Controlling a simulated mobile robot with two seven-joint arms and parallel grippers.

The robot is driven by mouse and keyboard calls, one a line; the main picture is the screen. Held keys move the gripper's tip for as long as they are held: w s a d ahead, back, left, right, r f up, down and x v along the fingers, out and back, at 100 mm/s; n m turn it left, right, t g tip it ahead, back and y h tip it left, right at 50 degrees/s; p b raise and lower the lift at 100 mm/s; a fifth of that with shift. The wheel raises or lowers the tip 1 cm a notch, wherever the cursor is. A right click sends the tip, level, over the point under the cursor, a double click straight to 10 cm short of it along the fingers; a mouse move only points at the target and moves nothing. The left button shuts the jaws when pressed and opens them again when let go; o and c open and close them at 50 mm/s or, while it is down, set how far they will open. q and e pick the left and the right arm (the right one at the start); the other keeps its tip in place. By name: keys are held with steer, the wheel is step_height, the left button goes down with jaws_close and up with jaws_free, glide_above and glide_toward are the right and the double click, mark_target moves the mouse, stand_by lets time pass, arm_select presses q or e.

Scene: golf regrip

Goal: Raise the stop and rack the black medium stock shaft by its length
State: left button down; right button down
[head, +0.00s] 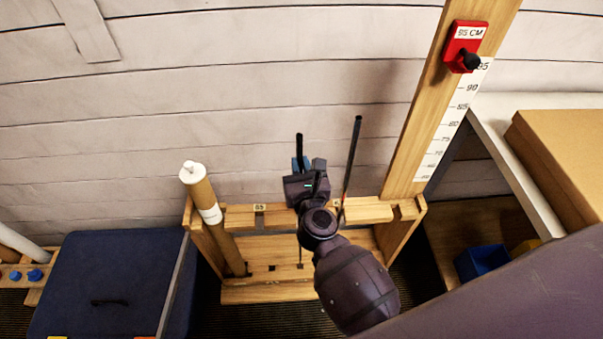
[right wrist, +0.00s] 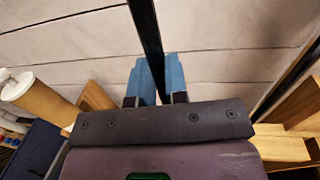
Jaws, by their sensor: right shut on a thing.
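My right gripper (head: 301,166) is over the wooden rack (head: 360,213), shut on a black shaft (head: 299,144). In the right wrist view the held shaft (right wrist: 147,35) passes between the blue finger pads. It is close to upright; a thin dark length shows below the gripper over the rack's lower board, and its end contact is unclear. Another black shaft (head: 353,153) stands to the right, leaning slightly, its foot at the rack's top rail. The red stop (head: 465,46), labelled 95 CM with a black knob, sits near the 95 mark of the scale (head: 453,120) on the wooden post. My left gripper is out of view.
A cardboard tube with a white cap (head: 203,195) stands at the rack's left end. A dark blue case (head: 110,285) lies left of it. A white shelf edge (head: 515,165) and cardboard box (head: 562,150) are at right, with a blue bin (head: 482,262) below.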

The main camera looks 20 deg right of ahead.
steer(key=f+b, duration=0.1)
steer(key=w+f+b, duration=0.1)
steer(key=f, duration=0.1)
steer(key=w+f+b, duration=0.1)
steer(key=f, duration=0.1)
steer(key=shift+d, duration=0.3)
stand_by(0.4)
steer(key=c, duration=1.1)
jaws_free()
steer(key=shift+o, duration=0.2)
steer(key=shift+s, duration=0.15)
